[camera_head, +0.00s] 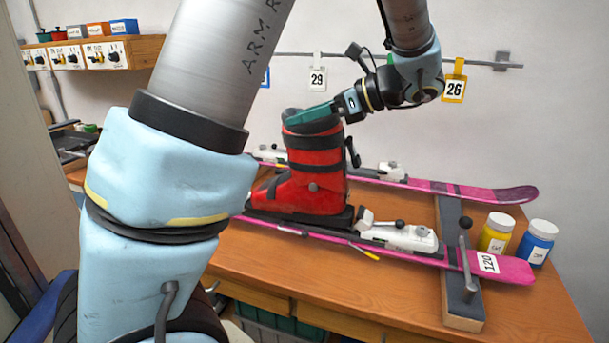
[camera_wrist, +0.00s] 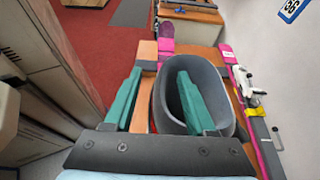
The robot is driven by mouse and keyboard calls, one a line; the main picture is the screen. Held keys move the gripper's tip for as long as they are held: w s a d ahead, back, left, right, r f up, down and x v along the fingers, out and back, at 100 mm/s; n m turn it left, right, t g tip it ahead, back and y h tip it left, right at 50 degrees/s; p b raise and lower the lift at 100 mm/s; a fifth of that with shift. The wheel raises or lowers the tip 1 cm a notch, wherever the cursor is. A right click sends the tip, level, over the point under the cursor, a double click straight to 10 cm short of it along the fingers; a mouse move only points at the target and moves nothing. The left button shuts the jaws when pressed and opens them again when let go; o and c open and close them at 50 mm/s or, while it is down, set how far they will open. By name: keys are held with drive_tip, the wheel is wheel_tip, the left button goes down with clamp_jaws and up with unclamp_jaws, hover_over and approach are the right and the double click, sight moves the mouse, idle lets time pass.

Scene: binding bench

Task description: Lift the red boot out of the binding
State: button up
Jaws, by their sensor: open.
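The red boot (camera_head: 312,190) stands upright on the near pink ski (camera_head: 515,269), in its binding, with the white heel piece (camera_head: 400,236) behind its heel. Its toe end is partly hidden by my arm. My gripper (camera_head: 303,115) is at the top of the boot's dark cuff, with its teal fingers apart. In the wrist view, the cuff (camera_wrist: 213,78) shows as a grey ring. One finger of my gripper (camera_wrist: 158,74) is inside the cuff opening and the other is outside, with the cuff wall between them. I cannot tell whether either finger touches it.
A second pink ski (camera_head: 480,192) lies behind. A grey-topped support with a clamp (camera_head: 466,270) crosses under the near ski. Yellow (camera_head: 496,233) and blue (camera_head: 538,243) jars stand at the right. Tags, including 26 (camera_head: 454,88), hang from a wall rail.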

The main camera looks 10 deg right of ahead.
drive_tip(key=shift+x, duration=0.85)
clamp_jaws()
idle(0.8)
